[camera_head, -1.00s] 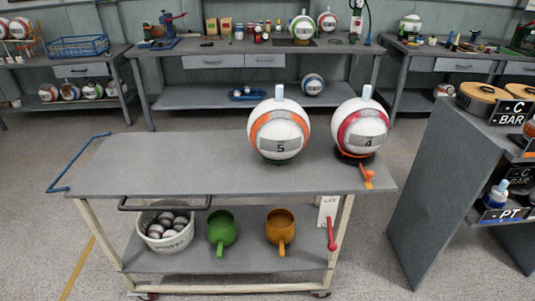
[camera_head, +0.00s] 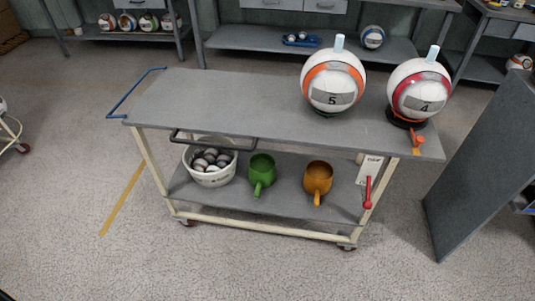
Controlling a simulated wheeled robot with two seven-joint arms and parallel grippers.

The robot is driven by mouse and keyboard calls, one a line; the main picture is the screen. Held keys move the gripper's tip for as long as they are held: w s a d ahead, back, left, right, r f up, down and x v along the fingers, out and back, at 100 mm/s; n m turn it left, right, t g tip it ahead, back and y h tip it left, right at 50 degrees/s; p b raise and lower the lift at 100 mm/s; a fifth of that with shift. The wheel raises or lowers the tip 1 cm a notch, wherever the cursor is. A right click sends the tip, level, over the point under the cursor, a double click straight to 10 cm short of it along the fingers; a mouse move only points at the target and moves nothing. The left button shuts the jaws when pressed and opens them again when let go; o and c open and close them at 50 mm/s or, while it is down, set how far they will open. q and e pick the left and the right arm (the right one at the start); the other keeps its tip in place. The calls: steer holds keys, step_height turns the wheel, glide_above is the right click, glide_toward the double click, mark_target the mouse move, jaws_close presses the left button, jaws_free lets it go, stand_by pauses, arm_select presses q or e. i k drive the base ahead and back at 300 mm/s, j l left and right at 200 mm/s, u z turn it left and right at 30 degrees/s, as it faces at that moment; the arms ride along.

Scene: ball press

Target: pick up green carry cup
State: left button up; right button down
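The green carry cup (camera_head: 262,170) stands upright on the lower shelf (camera_head: 225,199) of the grey cart, with its handle pointing toward me. It sits between a white bucket of balls on its left and an orange cup (camera_head: 318,177) on its right. The cart's upper top (camera_head: 230,98) overhangs the shelf, but the cup shows nearly whole. Neither my left nor my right gripper is in view.
The white bucket (camera_head: 208,176) holds several balls. A dark bar (camera_head: 215,140) crosses the cart front. Large balls numbered 5 (camera_head: 333,82) and 4 (camera_head: 419,90) stand on top. Floor in front is clear.

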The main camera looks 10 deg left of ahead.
mark_target(262, 166)
steer(key=i+l, duration=0.25)
steer(key=l, duration=0.15)
steer(key=i+l+u, duration=0.15)
steer(key=l, duration=0.25)
steer(key=i+l, duration=0.35)
steer(key=l+u, duration=0.05)
